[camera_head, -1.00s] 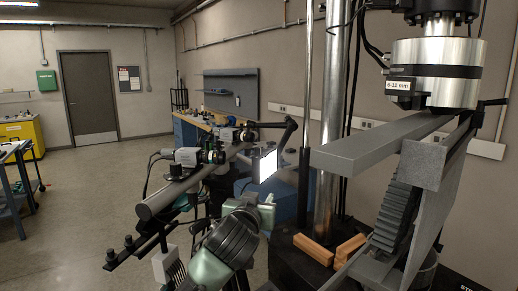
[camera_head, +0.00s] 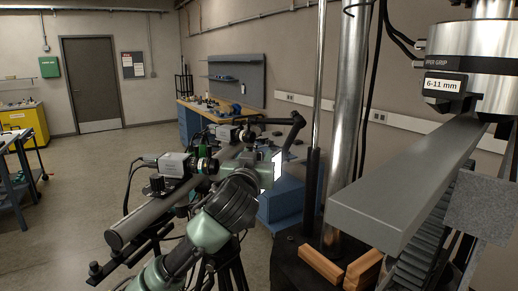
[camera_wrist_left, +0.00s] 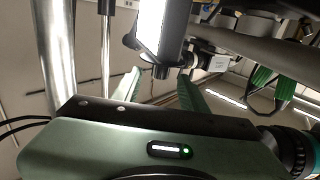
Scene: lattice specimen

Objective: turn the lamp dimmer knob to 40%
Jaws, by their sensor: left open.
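The lamp shows as a bright white panel (camera_head: 278,168) beside the camera rail in the head view. In the left wrist view the lamp (camera_wrist_left: 154,28) is at the top, its lit face towards me in a grey housing. A small dark knob (camera_wrist_left: 161,72) sits at its lower end. My left gripper (camera_head: 252,158) is close to the lamp in the head view; its fingertips are hard to make out there. In the left wrist view its two green fingers (camera_wrist_left: 158,80) are apart, with the knob between or just beyond their tips. I cannot tell whether they touch it. My right gripper is out of view.
A rail (camera_head: 150,212) with two cameras runs beside my left arm. A large grey beam (camera_head: 400,185) and a steel column (camera_head: 345,120) stand at the right. Wooden blocks (camera_head: 322,264) lie on the machine base. Open floor is at the left.

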